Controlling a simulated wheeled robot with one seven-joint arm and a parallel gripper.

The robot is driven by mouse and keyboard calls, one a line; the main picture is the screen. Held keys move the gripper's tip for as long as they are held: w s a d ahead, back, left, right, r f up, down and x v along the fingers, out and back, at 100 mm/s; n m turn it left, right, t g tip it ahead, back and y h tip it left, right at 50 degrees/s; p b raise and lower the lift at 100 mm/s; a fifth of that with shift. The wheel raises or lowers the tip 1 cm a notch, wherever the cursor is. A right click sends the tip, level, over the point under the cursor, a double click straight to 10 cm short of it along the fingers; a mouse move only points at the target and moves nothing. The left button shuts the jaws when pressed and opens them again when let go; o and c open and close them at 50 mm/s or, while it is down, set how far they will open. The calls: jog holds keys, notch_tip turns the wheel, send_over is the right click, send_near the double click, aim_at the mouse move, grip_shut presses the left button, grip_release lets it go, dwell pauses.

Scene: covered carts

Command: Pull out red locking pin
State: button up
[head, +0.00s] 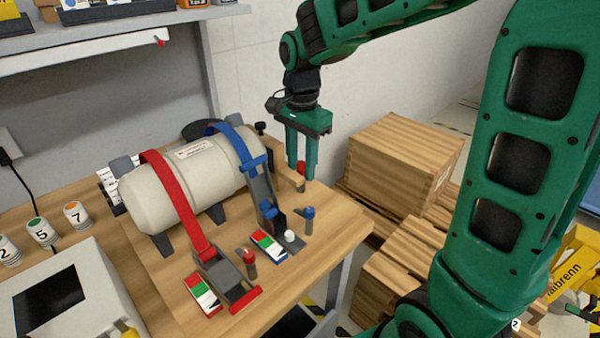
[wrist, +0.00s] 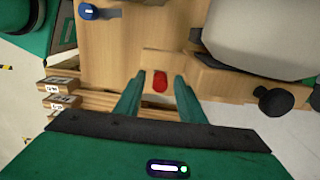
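A red-topped pin (head: 301,168) stands near the table's right edge, its lower part brownish. In the wrist view its red top (wrist: 160,82) shows between my fingers, with a gap on each side. My gripper (head: 301,176) points down over this pin and is open, its two green fingers on either side of the red top. In the wrist view my gripper (wrist: 158,80) looks empty. A second red-knobbed pin (head: 249,257) stands beside the red strap's buckle (head: 222,276). Whether the fingers touch the first pin is not clear.
A cream tank (head: 170,195) lies on the wooden table under a red strap (head: 178,195) and a blue strap (head: 235,135). A blue-topped pin (head: 308,212) stands right of the blue buckle. Wooden crates (head: 400,160) stand right of the table. A dark knob (wrist: 275,98) lies right of my fingers.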

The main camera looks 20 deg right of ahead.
aim_at(301, 162)
jog(key=shift+c, duration=0.6)
grip_shut()
jog(key=shift+r, duration=0.15)
jog(key=shift+r, duration=2.85)
